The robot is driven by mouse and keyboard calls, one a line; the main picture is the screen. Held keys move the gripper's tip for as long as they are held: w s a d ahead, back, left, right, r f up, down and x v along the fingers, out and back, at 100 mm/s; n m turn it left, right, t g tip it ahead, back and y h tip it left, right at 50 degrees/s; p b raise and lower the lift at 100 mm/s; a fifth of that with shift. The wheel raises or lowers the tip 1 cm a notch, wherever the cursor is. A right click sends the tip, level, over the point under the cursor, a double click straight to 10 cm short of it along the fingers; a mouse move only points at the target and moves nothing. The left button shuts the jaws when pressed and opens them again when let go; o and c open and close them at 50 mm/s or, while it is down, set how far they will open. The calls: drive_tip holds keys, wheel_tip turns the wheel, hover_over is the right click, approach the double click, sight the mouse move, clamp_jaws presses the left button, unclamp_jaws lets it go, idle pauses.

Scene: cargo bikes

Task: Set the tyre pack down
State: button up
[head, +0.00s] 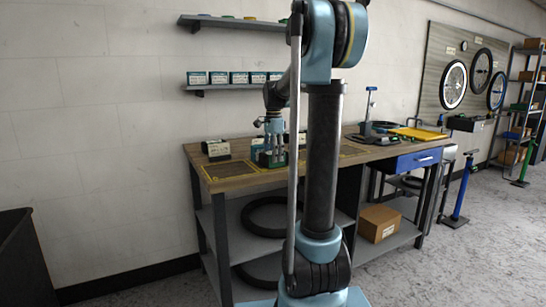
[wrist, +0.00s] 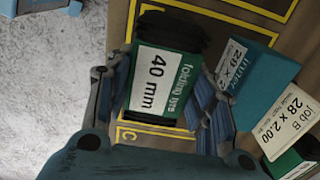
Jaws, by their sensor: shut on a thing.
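The tyre pack (wrist: 190,70) is dark green with black folded ends and a white label reading "folding tyre 40 mm". My gripper (wrist: 158,92) is shut on it, one finger on each side. I cannot tell whether the pack touches the bench top.
Close to the right finger, a blue inner-tube box (wrist: 246,85) and a "JOB B 28 x 2.00" card (wrist: 285,120) stand on the bench (head: 355,155). Another yellow-outlined mat (head: 228,170) lies bare at the left end. Shelves with boxes (head: 238,77) hang behind.

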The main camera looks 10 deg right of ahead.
drive_tip(key=shift+f, duration=0.15)
drive_tip(key=o, duration=1.4)
drive_tip(key=shift+o, duration=0.2)
wheel_tip(320, 180, up, 12)
drive_tip(key=s+d+f+n+t, duration=0.1)
drive_tip(key=s+f+n, duration=0.4)
drive_tip(key=s, duration=0.5)
drive_tip(key=s+f+n, duration=0.3)
drive_tip(key=s+f, duration=0.3)
drive_tip(key=s, duration=0.4)
drive_tip(key=s+f+n+t, duration=0.1)
drive_tip(key=s+f+n, duration=0.5)
drive_tip(key=s+f, duration=0.8)
wheel_tip(320, 180, down, 4)
drive_tip(key=shift+s+n, duration=0.2)
drive_tip(key=shift+n, duration=0.2)
drive_tip(key=shift+d, duration=0.1)
